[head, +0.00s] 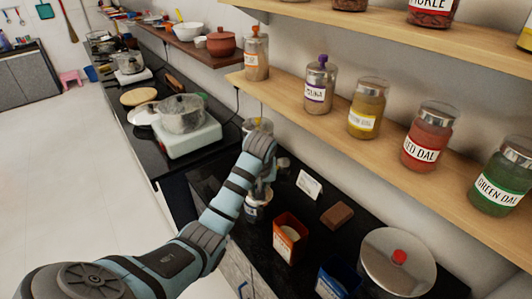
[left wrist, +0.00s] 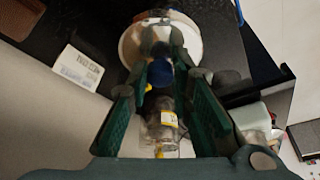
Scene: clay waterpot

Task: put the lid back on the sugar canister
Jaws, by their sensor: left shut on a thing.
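My left gripper (head: 264,188) reaches down over a pale canister with a dark label (head: 256,211) on the black counter. In the left wrist view its fingertips (left wrist: 159,24) close together over the middle of a round whitish lid (left wrist: 132,44). They hide the lid's centre, so its knob is not clear. The canister's body is mostly hidden beneath in that view. I cannot tell whether the lid touches the canister's rim. My right gripper is in neither view.
A shelf of jars (head: 400,125) overhangs the counter. A stove with a glass pot (head: 183,114) is behind.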

